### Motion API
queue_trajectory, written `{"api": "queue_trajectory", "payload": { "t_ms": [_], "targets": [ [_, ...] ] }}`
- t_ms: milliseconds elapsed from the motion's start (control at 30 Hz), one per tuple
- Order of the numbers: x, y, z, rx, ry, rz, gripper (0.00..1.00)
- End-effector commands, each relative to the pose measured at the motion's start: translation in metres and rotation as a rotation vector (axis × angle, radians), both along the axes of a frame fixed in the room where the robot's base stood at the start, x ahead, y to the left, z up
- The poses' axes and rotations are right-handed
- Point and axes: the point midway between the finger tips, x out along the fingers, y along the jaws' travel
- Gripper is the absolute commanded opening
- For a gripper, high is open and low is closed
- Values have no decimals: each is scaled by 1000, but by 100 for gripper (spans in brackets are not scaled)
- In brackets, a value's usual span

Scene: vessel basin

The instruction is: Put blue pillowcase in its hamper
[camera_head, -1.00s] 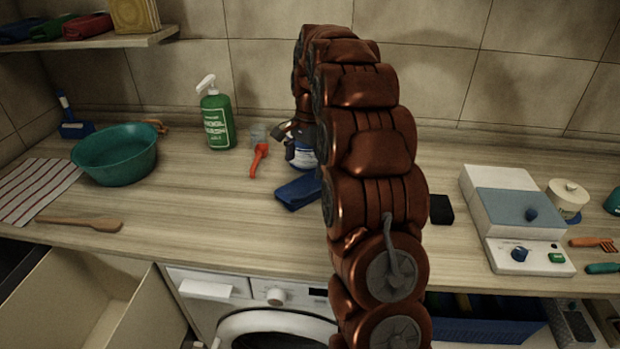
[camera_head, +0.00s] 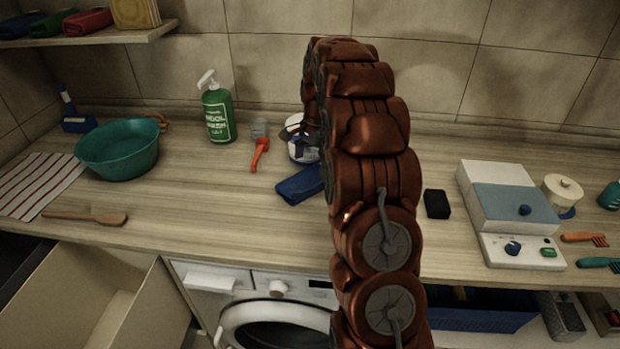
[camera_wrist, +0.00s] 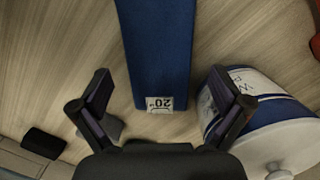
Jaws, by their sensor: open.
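The blue pillowcase (camera_head: 300,185) lies folded flat on the counter, its right end hidden behind my arm. In the wrist view the blue cloth (camera_wrist: 155,45) runs down from the top edge, with a white "20°" tag at its near end. My gripper (camera_wrist: 160,88) is open, its fingers apart on either side of the tagged end; nothing is held. I cannot tell its height above the cloth.
A white and blue container (camera_wrist: 265,120) is close by the right finger. A black block (camera_head: 437,204) and a white device (camera_head: 505,205) are to the right. A green bottle (camera_head: 218,115), red-handled tool (camera_head: 259,155) and teal basin (camera_head: 118,150) are left. An open cream compartment (camera_head: 75,290) is lower left.

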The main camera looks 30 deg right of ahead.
Motion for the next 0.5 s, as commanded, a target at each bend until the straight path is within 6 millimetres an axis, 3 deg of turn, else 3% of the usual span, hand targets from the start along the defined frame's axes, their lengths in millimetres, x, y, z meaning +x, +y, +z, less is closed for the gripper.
{"api": "queue_trajectory", "payload": {
  "t_ms": [300, 500],
  "targets": [
    [-3, 3, -35, 2, 4, -1, 100],
    [-3, 4, -40, 1, 2, 0, 100]
  ]
}}
